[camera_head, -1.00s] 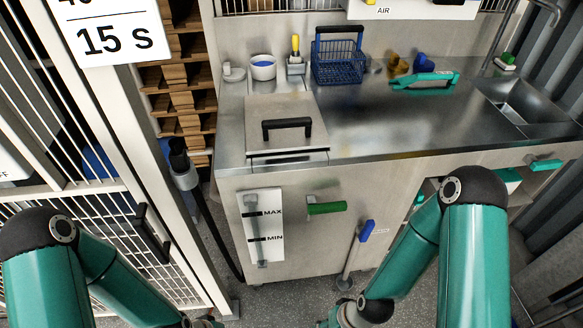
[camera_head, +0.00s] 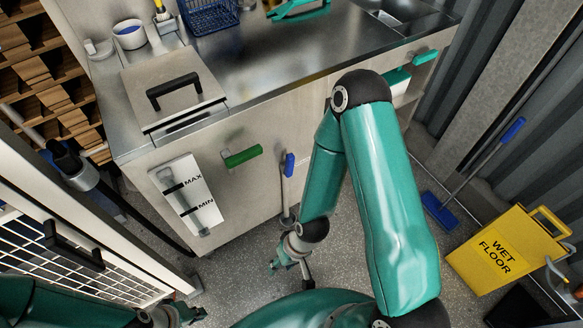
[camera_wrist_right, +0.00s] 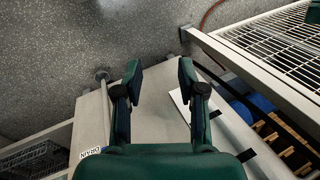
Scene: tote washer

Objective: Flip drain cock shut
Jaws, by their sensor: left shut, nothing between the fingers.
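The drain cock's blue handle (camera_head: 290,165) is on the front of the steel cabinet, at the top of a thin upright drain pipe (camera_head: 286,195). The handle lies roughly in line with the pipe. My right gripper (camera_head: 279,264) is low over the floor in front of the cabinet, below the handle and apart from it. In the right wrist view its fingers (camera_wrist_right: 160,68) are spread and empty. That view shows the pipe (camera_wrist_right: 104,100) and the DRAIN label (camera_wrist_right: 93,150) left of the fingers; I cannot make out the blue handle there. My left gripper (camera_head: 193,313) is shut at the bottom edge.
A green handle (camera_head: 242,156) and a MAX/MIN level gauge (camera_head: 188,195) are left of the cock on the cabinet (camera_head: 240,200). A white mesh gate (camera_head: 110,250) stands at left. A yellow wet-floor sign (camera_head: 500,250) and blue squeegee (camera_head: 439,211) stand at right.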

